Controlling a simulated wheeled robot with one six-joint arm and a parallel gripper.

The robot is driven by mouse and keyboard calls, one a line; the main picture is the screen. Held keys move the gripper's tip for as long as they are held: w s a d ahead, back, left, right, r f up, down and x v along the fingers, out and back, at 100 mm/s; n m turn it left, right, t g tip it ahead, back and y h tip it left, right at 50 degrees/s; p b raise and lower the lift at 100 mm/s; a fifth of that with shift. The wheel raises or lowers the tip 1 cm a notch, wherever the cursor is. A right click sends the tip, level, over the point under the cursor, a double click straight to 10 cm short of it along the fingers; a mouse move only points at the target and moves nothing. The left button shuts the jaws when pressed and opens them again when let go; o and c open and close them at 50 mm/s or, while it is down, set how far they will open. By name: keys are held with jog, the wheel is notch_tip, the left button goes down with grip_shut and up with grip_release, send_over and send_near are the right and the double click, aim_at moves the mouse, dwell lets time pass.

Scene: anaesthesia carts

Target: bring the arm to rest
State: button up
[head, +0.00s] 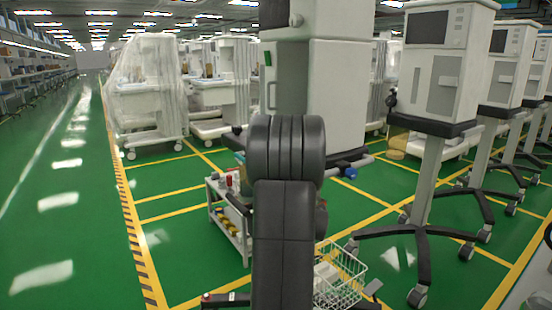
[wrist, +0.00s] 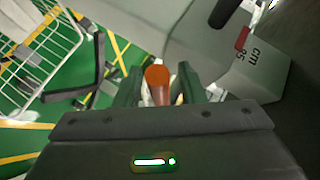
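My arm (head: 284,225) stands in the middle of the head view, its dark upper links in front of the carts. My gripper is hidden behind it there. In the wrist view my gripper (wrist: 160,88) shows two dark green fingers standing apart. An orange-brown rounded thing (wrist: 158,76) shows between them, with gaps visible on both sides. I cannot tell whether it lies between the fingers or beyond them. Pale bits show below it.
A low trolley (head: 229,217) with bottles and yellow items stands left of my arm. A white wire basket (head: 340,272) is at lower right, also in the wrist view (wrist: 38,50). Wheeled machines (head: 437,75) stand right. The green aisle (head: 65,200) at left is clear.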

jog(key=shift+s, duration=0.1)
jog(key=p+v, duration=0.3)
jog(key=v, duration=1.1)
jog(key=w+d+f+n+t+h+b, duration=0.1)
jog(key=w+f+b, duration=0.2)
jog(key=w, duration=1)
jog(key=shift+w+d+f+t+b, duration=0.15)
jog(key=shift+d+f+t+b, duration=0.2)
jog(key=shift+f, duration=1.15)
jog(key=shift+f, duration=0.1)
